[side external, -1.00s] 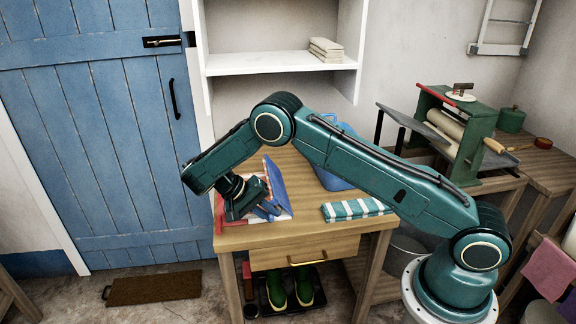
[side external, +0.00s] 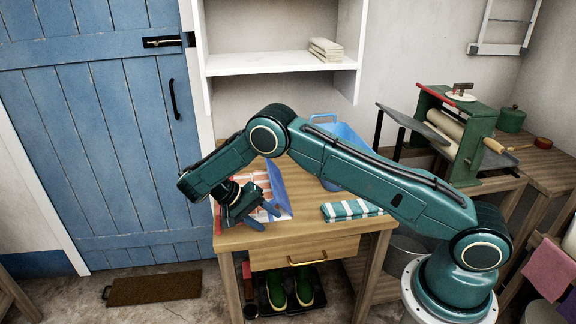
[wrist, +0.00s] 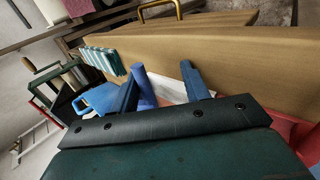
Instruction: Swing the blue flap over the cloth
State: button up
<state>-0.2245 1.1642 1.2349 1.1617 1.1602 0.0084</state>
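The blue flap (side external: 279,186) stands raised on the right side of a folding board on the table, seen nearly edge-on. A pale cloth with an orange-pink check (side external: 257,178) lies left of it, partly hidden by my wrist. My gripper (side external: 271,219) is low at the front of the board, its two blue fingers apart with nothing seen held. In the wrist view the fingers (wrist: 166,76) are also apart. A brighter blue piece (wrist: 144,86) shows beside the left finger; I cannot tell whether it touches. The board's red part (wrist: 292,130) is at the right there.
A teal-and-white striped cloth (side external: 350,209) lies right of the board, with a blue basin (side external: 345,140) behind it. The wooden table (side external: 300,232) has bare room between board and striped cloth. A green mangle (side external: 470,140) stands at the right.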

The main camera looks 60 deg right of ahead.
jog(key=shift+s, duration=0.15)
dwell(0.5)
